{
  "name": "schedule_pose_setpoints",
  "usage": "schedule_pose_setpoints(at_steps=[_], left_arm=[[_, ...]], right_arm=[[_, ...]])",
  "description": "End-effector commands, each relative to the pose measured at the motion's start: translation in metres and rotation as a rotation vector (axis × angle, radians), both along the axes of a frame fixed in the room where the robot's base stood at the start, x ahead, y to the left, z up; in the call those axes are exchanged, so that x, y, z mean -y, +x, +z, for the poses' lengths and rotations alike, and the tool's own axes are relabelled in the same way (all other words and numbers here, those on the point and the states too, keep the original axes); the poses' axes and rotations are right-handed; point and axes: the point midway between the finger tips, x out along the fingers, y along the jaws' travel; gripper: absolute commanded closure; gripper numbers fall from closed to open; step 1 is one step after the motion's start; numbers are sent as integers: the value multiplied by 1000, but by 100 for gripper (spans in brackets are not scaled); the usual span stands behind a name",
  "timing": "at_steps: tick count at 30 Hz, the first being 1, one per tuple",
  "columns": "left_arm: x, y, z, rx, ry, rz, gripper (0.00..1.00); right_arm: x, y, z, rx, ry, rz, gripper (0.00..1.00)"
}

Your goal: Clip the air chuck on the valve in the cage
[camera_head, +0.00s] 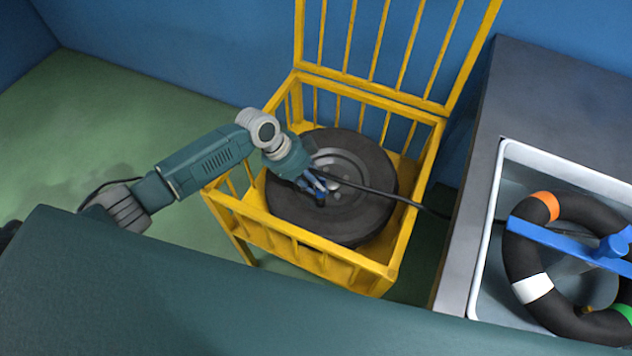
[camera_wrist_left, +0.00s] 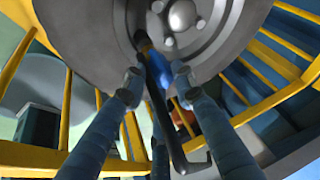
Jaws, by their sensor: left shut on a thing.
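A dark wheel (camera_head: 290,205) with a grey hub lies inside the yellow cage (camera_head: 330,262); the cage's barred lid stands open. My left gripper (camera_head: 318,188) reaches over the cage's left side, its fingers just above the hub. In the left wrist view my left gripper (camera_wrist_left: 155,82) is shut on the air chuck (camera_wrist_left: 158,70), a blue and black piece between the fingers. The chuck's dark end lies against or very near the wheel's rim. The valve cannot be made out, so I cannot tell whether the chuck is on it. My right gripper is out of view.
A black hose (camera_head: 405,201) runs from my left gripper over the cage's right side toward the grey bench (camera_head: 545,90). A white tub (camera_head: 484,265) in the bench holds a dark ring (camera_head: 519,255) with coloured bands and a blue bar (camera_head: 545,238) across it.

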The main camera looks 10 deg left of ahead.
Motion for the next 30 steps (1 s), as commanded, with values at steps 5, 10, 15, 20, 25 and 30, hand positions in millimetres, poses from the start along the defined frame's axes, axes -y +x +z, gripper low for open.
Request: schedule_pose_setpoints(at_steps=[5,10,15,20,25,30], left_arm=[[0,0,0,0,-1,0,99],[0,0,3,1,-1,-1,99],[0,0,9,4,-1,0,99],[0,1,14,6,1,0,99],[0,1,19,8,2,0,99],[0,1,23,10,3,0,99]], right_arm=[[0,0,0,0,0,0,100],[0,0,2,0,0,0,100],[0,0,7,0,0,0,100],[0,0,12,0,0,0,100],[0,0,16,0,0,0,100],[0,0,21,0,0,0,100]])
